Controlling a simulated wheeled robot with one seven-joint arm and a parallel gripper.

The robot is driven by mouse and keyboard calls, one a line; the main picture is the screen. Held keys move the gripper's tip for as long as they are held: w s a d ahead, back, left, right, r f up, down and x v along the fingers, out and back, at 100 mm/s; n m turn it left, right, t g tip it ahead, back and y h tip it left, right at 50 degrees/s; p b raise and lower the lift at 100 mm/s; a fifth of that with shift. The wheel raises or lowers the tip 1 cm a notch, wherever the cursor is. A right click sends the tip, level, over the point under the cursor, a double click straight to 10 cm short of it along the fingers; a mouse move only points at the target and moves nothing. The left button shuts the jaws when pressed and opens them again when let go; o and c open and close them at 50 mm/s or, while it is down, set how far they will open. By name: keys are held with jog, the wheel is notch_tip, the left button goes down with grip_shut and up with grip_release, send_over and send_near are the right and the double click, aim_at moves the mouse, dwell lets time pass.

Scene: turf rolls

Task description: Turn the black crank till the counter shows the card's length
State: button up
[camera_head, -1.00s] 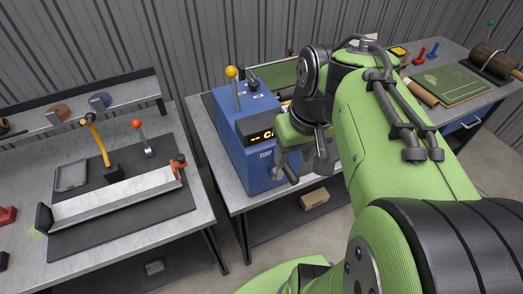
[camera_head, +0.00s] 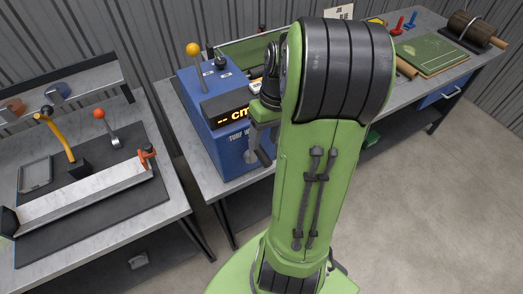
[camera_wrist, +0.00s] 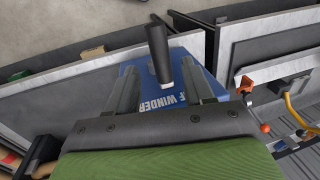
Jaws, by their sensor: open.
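The blue winder box (camera_head: 232,148) stands on the middle bench, with a counter (camera_head: 232,115) showing amber "-- cm", partly covered by my arm. The crank's black handle (camera_wrist: 158,50) shows in the wrist view between the two fingers of my gripper (camera_wrist: 161,68), with gaps at both sides. In the head view the handle (camera_head: 265,158) hangs at the box's right front, below my gripper (camera_head: 260,136), which my arm partly hides. My gripper is open. A white card (camera_head: 338,12) stands at the back; its text is cut off at the top edge.
A yellow-knobbed lever (camera_head: 193,50) rises from the box top. The left bench holds a metal trough (camera_head: 85,190) and a red-knobbed lever (camera_head: 99,115). Floor at right is clear.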

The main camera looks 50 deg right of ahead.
aim_at(261, 150)
jog(key=f, duration=0.4)
jog(key=shift+w+a+b, duration=0.15)
jog(key=shift+a+b, duration=0.15)
jog(key=shift+a, duration=0.1)
grip_shut()
